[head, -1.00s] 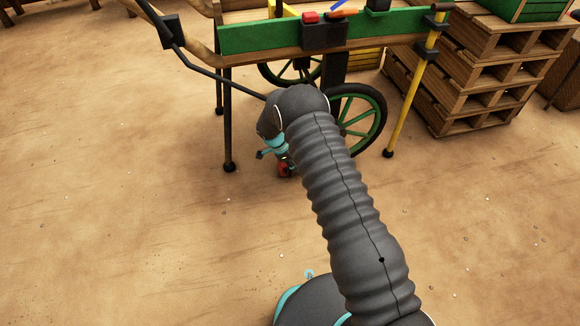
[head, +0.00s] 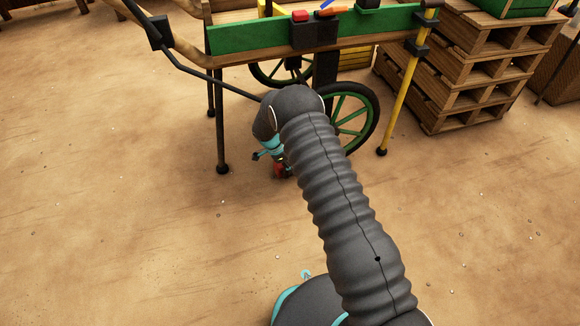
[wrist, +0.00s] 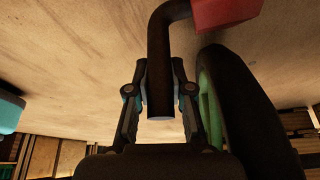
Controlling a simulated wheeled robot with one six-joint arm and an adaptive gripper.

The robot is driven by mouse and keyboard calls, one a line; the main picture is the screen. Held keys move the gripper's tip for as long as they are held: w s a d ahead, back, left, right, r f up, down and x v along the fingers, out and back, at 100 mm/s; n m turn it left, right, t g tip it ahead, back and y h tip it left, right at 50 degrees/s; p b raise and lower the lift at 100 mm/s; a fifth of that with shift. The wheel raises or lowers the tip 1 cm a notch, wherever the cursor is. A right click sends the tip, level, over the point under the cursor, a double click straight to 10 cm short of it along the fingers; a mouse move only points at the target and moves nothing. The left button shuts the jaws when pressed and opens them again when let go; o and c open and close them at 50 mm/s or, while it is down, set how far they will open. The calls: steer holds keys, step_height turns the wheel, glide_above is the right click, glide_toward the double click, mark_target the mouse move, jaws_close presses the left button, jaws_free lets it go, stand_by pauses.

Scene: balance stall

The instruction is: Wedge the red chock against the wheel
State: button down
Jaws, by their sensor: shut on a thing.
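The red chock (head: 280,171) is low by the ground beside the cart's near wheel (head: 372,122), left of it in the head view. My gripper (wrist: 160,98) is shut on the chock's dark bent handle (wrist: 160,45) in the wrist view. The red block of the chock (wrist: 226,12) shows at the top edge there, partly cut off. The wheel's black tyre (wrist: 245,105) stands close to the right of the handle. My arm hides part of the wheel and most of the gripper in the head view. I cannot tell whether the chock touches the tyre or ground.
The green-sided cart (head: 250,38) stands on a black leg (head: 221,130) at left and a yellow leg (head: 401,97) at right. Wooden pallets (head: 455,75) are stacked at the right. The sandy ground (head: 100,220) is clear at the left.

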steer(key=shift+s+d+r+m+b, duration=0.1)
steer(key=shift+s+d+m+b, duration=0.1)
steer(key=shift+d+m, duration=0.25)
steer(key=shift+s+d+m+b, duration=0.1)
steer(key=shift+d+m+b, duration=0.15)
steer(key=shift+d, duration=0.3)
stand_by(0.4)
steer(key=shift+w+d+f+b, duration=0.15)
steer(key=shift+d+f+b, duration=0.25)
steer(key=shift+b, duration=0.35)
stand_by(0.4)
steer(key=c, duration=1)
jaws_free()
steer(key=shift+o, duration=0.2)
steer(key=shift+f, duration=0.15)
steer(key=v, duration=1.3)
steer(key=shift+w, duration=0.25)
